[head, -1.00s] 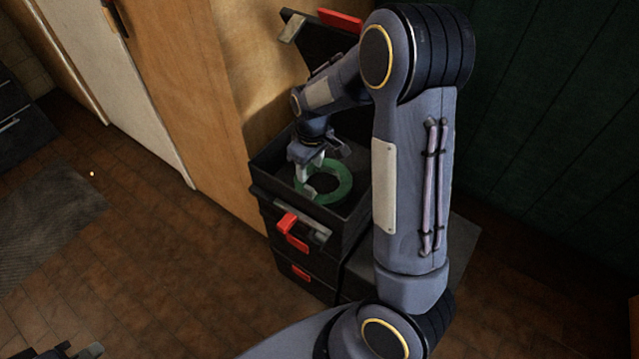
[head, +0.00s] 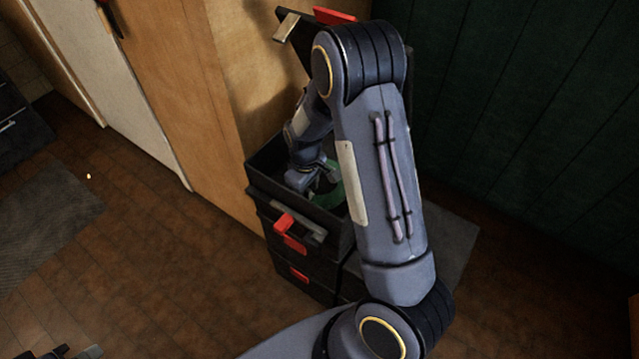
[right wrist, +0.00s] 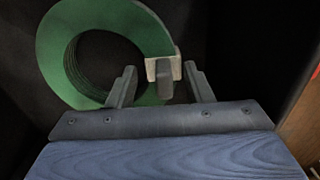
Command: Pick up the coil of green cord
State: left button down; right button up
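The coil of green cord (head: 331,188) lies in the open top of a black toolbox, partly hidden by my right arm. In the right wrist view the coil (right wrist: 62,45) is a green ring with a pale block bearing a grey tab (right wrist: 164,78) on its near right side. My right gripper (head: 303,188) is down inside the box at the coil. Its two fingers (right wrist: 162,88) are apart, one on each side of the tab, with gaps showing. My left gripper (head: 72,352) shows only in part at the bottom left edge; its fingers are not clear.
The black toolbox (head: 262,182) has walls around the coil, red latches (head: 286,224) in front and a raised lid behind. A wooden cabinet (head: 180,85) stands close on its left and a dark green wall (head: 520,110) behind right. Tiled floor (head: 150,265) in front is clear.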

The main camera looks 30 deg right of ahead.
grip_shut()
